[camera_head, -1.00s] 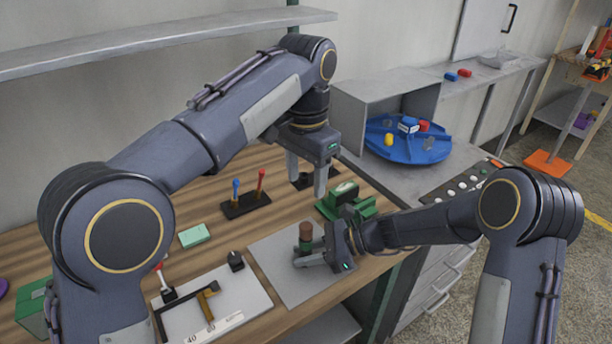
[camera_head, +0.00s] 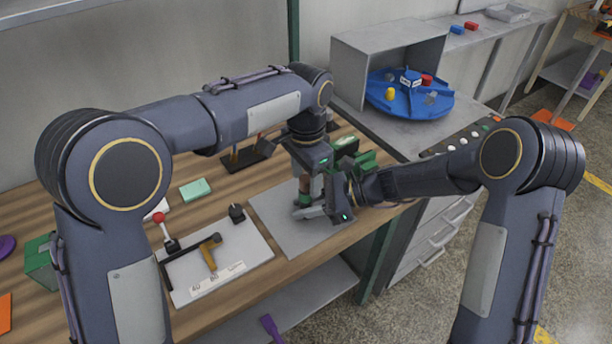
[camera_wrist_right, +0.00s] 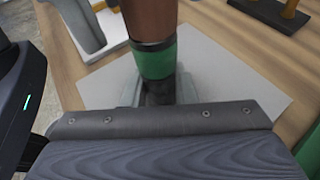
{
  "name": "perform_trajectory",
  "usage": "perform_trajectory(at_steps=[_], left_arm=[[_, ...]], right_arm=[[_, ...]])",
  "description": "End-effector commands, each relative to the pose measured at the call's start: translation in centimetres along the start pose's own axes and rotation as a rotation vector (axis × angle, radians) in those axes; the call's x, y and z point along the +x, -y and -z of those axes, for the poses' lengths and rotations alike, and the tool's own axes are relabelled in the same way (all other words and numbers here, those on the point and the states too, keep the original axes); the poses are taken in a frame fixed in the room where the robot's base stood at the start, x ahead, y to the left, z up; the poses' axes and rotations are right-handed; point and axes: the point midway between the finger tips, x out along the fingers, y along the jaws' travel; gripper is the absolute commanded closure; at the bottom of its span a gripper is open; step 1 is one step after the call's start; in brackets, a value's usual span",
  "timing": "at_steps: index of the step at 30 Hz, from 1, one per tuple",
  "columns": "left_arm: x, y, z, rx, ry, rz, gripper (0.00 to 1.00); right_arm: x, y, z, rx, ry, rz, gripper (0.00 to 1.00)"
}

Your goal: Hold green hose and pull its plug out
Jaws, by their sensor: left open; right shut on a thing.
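The green hose (camera_wrist_right: 157,62) stands upright, with a brown plug (camera_wrist_right: 151,18) in its top and a dark ring between them. My right gripper (camera_head: 310,212) is shut on the hose low down, at its dark lower part; its fingers lie beside it in the right wrist view. My left gripper (camera_head: 306,178) is open and points down over the plug, just above my right gripper. The fingers hide much of the hose and plug in the head view, so I cannot tell whether they touch the plug.
A grey mat (camera_head: 268,208) lies under the hose on the wooden table. A white board (camera_head: 250,255) with a red-knobbed lever and a hammer-like tool is to its left. A mint block (camera_head: 195,190) and a green fixture (camera_head: 365,160) are nearby. A blue turntable (camera_head: 410,108) stands at the back right.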

Motion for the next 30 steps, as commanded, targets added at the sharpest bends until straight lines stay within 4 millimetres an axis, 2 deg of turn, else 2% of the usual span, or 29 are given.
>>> perform_trajectory(at_steps=[10, 21, 30], left_arm=[[0.41, -0.01, -0.01, 0.0, 0.001, -0.001, 0.49], [0.39, -0.01, 0.0, 0.0, 0.001, -0.001, 0.96], [0.2, -0.01, 0.01, 0.0, 0.0, 0.0, 0.96]], right_arm=[[0.0, 0.0, -0.02, 0.0, 0.0, 0.0, 0.97], [0.0, 0.0, -0.02, 0.0, 0.0, 0.0, 0.97], [0.0, 0.0, 0.0, 0.0, 0.0, 0.0, 0.97]])
